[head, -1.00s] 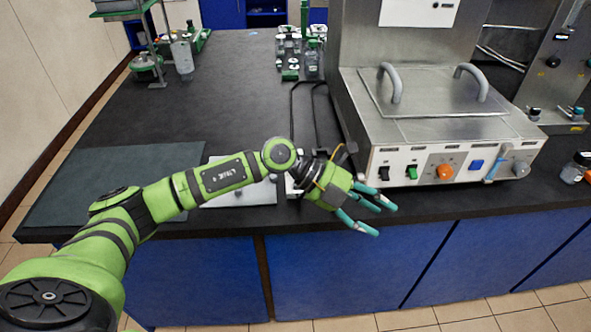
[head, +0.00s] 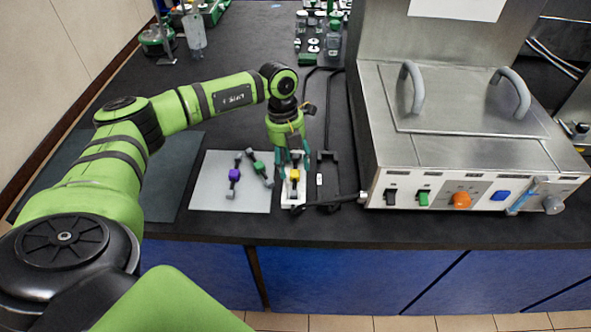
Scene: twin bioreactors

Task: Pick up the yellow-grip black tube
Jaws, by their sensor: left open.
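The yellow-grip black tube (head: 294,176) is near the front of the black bench, at a small white holder (head: 293,201). My left gripper (head: 294,163) points down over it. Its teal fingers are open, one on each side of the tube. The fingers and hand hide the tube's far end. I cannot tell whether the fingers touch it. My right gripper is not in view.
A pale mat (head: 205,197) left of the holder carries a purple-grip tube (head: 234,176) and a green-grip tube (head: 259,169). Black cables (head: 326,130) run just right of the holder. A steel bath with handles (head: 450,145) stands further right.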

